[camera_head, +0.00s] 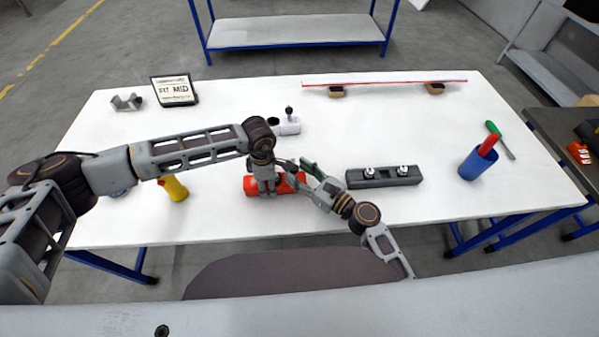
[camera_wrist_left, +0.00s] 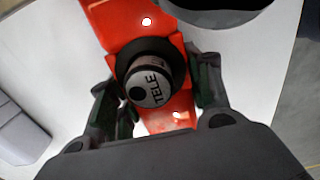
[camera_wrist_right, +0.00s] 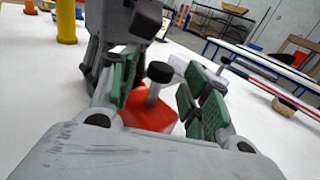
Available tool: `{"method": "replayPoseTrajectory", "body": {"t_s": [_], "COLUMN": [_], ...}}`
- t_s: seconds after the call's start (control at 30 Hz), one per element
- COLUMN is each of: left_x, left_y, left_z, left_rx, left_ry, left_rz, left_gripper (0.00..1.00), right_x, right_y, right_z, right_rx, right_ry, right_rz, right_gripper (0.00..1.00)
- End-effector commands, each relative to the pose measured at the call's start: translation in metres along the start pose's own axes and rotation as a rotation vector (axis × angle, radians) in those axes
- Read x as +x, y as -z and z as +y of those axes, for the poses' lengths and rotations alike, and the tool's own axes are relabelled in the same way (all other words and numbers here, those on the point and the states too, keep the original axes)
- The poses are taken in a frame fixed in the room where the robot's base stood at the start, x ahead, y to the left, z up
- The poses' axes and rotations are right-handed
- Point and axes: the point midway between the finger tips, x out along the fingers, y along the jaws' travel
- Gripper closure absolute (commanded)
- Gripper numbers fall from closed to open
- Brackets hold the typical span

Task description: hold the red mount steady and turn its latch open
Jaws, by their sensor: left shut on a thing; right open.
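The red mount (camera_head: 292,183) lies on the white table in front of me. In the left wrist view the red mount (camera_wrist_left: 113,22) has a dark round collar and a grey round piece marked "TELE" (camera_wrist_left: 152,90) in it. My left gripper (camera_head: 264,188) comes down on the mount from above, its fingers shut on either side of the collar. In the right wrist view a black-capped latch knob on a metal stem (camera_wrist_right: 157,75) rises from the red mount (camera_wrist_right: 150,114). My right gripper (camera_wrist_right: 162,95) is open, with its green-padded fingers on either side of the knob; contact cannot be told.
A black block with two silver knobs (camera_head: 383,176) and a blue cup (camera_head: 477,164) are to the right. A white fitting (camera_head: 289,127) sits behind the mount. A long rail (camera_head: 385,83) lies at the back.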

Motion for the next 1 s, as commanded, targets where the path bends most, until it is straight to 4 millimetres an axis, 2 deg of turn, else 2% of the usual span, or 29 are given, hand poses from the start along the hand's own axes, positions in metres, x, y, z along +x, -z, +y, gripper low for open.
{"method": "replayPoseTrajectory", "body": {"t_s": [0.27,1.0], "left_x": [0.000,0.000], "left_y": [0.001,0.001], "left_z": [0.001,0.000], "left_rx": [-0.001,-0.001], "left_ry": [-0.001,-0.001], "left_rz": [0.001,0.001], "left_gripper": [0.68,0.68], "right_x": [-0.015,-0.090], "right_y": [0.001,0.001], "right_z": [0.000,0.000], "right_rx": [0.001,0.001], "right_ry": [0.000,0.000], "right_rz": [0.001,0.002], "right_gripper": [0.53,0.53]}}
